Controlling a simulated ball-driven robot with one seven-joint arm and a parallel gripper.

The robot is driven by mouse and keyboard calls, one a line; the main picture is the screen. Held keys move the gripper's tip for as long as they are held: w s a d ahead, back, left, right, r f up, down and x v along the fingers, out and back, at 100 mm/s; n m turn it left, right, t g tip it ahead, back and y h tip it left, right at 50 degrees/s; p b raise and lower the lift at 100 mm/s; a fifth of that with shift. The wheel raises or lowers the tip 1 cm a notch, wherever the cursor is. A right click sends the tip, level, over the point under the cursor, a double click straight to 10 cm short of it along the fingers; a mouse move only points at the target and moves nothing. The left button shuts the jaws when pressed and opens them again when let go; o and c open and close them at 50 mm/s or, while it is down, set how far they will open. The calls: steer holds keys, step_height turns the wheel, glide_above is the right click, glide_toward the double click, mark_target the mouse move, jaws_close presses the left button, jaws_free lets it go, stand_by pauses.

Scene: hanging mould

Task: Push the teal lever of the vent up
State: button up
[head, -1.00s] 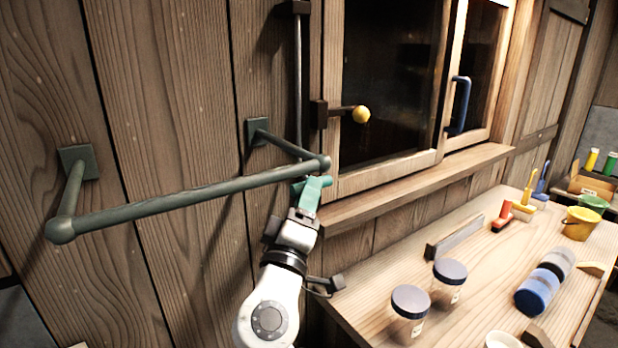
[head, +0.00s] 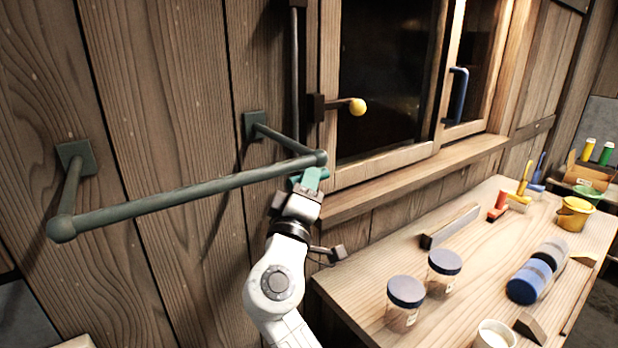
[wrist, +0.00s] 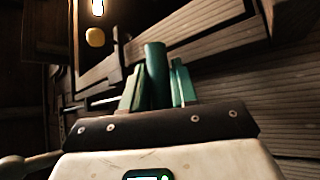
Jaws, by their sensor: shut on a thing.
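The teal lever (wrist: 155,75) shows in the wrist view as a round teal bar between the two teal fingers of my gripper (wrist: 157,92). My gripper (head: 311,179) is shut on it. In the head view only a small teal piece of the lever (head: 294,180) shows left of the fingers, just below the end of the dark green rail. A thin vertical rod (head: 296,75) runs down the wall above that spot and passes behind the rail. The lever's joint with the rod and the vent itself are hidden or out of view.
The dark green rail (head: 190,194) juts from the wall, its right corner close above my gripper. A window sill (head: 415,180) is to the right, with a yellow-knobbed handle (head: 358,107) above. A workbench (head: 470,270) with jars (head: 405,292) and tools stands at lower right.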

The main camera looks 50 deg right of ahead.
jaws_close()
steer(key=shift+r+b, duration=0.3)
steer(key=shift+r, duration=0.3)
steer(key=o, duration=0.7)
jaws_free()
steer(key=shift+c, duration=0.2)
steer(key=shift+a+f, duration=0.15)
steer(key=shift+f, duration=0.05)
steer(key=b+v, duration=0.3)
steer(key=v, duration=0.7)
steer(key=shift+a, duration=0.25)
